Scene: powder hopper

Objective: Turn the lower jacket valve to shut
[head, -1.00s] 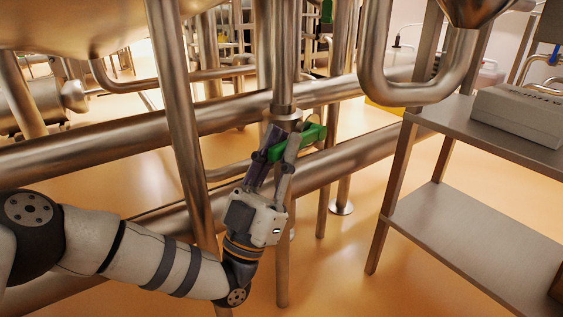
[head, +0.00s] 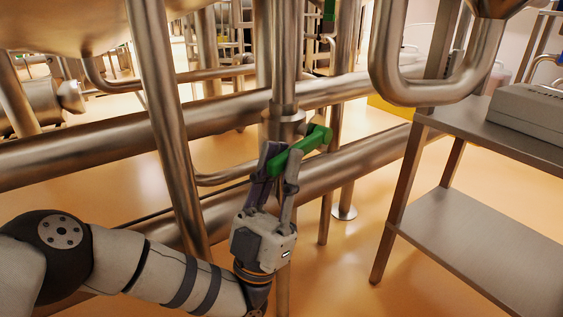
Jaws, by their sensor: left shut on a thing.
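The lower jacket valve has a green lever handle (head: 312,141) and sits on a vertical steel pipe in the middle of the head view. The handle slants up to the right across the pipe, and its far end sticks out to the right of my fingers. My left gripper (head: 278,158) reaches up from below and is shut on the handle. The fingers hide the handle's lower left part and some of the valve body (head: 283,116). My right gripper is not in view.
Thick horizontal pipes (head: 225,118) run behind the valve. A slanted steel leg (head: 160,105) stands left of it. A steel table (head: 480,135) with a lower shelf and a grey box (head: 530,118) stands to the right. A bent pipe (head: 400,92) hangs at upper right.

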